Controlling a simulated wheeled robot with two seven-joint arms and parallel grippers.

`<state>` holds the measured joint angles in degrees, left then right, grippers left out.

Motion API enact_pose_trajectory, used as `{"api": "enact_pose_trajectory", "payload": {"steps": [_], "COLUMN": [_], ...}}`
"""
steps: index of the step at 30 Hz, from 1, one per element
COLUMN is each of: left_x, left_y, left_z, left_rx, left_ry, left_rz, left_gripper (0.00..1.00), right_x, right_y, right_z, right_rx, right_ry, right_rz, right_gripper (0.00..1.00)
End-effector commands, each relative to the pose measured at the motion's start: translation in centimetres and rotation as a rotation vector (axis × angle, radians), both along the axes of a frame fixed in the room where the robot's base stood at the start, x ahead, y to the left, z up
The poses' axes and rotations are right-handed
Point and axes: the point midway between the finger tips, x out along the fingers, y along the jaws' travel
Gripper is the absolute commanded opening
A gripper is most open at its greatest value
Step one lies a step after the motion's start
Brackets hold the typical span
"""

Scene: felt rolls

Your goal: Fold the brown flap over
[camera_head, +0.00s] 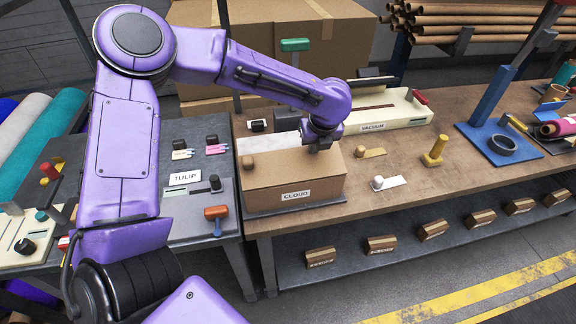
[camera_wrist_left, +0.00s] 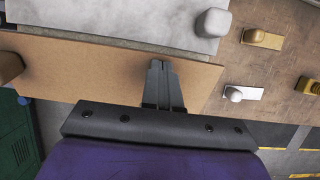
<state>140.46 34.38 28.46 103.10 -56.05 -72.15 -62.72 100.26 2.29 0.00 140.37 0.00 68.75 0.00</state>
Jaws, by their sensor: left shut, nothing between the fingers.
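A brown box labelled CLOUD (camera_head: 295,190) stands on the workbench under my left arm. Its brown flap (camera_head: 285,166) shows as a flat tan panel, and it fills the middle of the left wrist view (camera_wrist_left: 90,72). A pale grey panel (camera_head: 272,141) lies along the far side of the flap; it also shows in the wrist view (camera_wrist_left: 120,18). My left gripper (camera_head: 321,148) is shut and empty, with its fingertips (camera_wrist_left: 163,64) over the flap near its right end. I cannot tell whether they touch it. My right gripper is not in view.
A brown knob (camera_head: 248,160) is at the box's left end. A tan knobbed plate (camera_head: 371,153) and a white knobbed plate (camera_head: 388,183) lie right of the box. A cream tray labelled VACUUM (camera_head: 400,115) is behind. A yellow stamp-like piece (camera_head: 435,152) stands farther right.

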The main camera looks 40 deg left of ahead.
Motion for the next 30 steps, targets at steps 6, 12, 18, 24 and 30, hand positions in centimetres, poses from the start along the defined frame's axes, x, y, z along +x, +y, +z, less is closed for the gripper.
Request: {"api": "enact_pose_trajectory", "payload": {"steps": [6,12,18,24,30], "left_x": [0.3,0.4,0.4,0.5,0.7], "left_y": [0.4,0.4,0.5,0.6,0.9], "left_z": [-0.4,-0.5,-0.5,-0.8,-1.1], "left_rx": [0.001,0.0,0.001,0.001,0.001], "left_ry": [0.001,0.0,0.0,0.0,-0.001], "left_rz": [-0.001,-0.001,-0.001,0.0,0.0], "left_gripper": [0.0,0.0,0.0,0.0,0.0], "right_x": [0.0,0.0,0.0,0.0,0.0], "right_y": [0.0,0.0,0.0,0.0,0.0], "right_z": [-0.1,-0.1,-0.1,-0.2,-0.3], "right_rx": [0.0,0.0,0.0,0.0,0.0], "right_ry": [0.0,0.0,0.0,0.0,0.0], "right_rz": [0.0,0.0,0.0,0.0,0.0], "right_gripper": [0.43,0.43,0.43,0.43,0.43]}}
